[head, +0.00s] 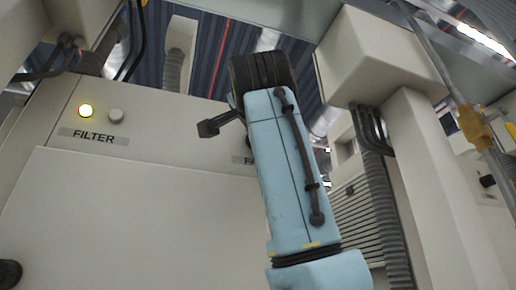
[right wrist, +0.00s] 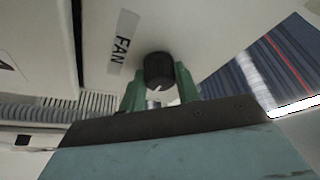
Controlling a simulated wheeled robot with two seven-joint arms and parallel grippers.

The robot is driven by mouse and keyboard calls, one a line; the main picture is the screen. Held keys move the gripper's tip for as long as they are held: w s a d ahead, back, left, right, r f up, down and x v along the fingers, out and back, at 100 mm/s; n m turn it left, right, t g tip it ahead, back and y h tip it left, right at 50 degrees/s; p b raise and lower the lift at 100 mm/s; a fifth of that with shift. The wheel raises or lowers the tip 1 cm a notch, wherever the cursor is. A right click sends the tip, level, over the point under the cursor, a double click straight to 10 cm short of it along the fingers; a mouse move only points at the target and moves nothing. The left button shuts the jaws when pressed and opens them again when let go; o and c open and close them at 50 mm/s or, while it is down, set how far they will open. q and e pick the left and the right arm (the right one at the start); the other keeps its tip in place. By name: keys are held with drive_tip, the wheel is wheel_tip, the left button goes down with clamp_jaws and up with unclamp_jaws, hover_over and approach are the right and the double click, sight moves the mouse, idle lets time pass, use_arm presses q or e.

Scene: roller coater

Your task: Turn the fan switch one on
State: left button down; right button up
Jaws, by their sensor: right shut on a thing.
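The fan switch is a round black knob (right wrist: 158,66) with a small white mark, on a pale panel beside a label reading FAN (right wrist: 122,42) in the right wrist view. My right gripper (right wrist: 160,82) has its green fingers on either side of the knob and is shut on it. In the head view my blue right arm covers the knob and most of the FAN label (head: 243,160); the fingers are hidden there. My left gripper is in neither view.
A beige column (head: 415,170) with dark cables stands to the right of my arm.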

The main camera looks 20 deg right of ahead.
drive_tip(key=shift+m, duration=0.3)
drive_tip(key=o, duration=1)
drive_tip(key=shift+s, duration=0.1)
drive_tip(key=shift+b+v, duration=2.7)
drive_tip(key=shift+v, duration=3.95)
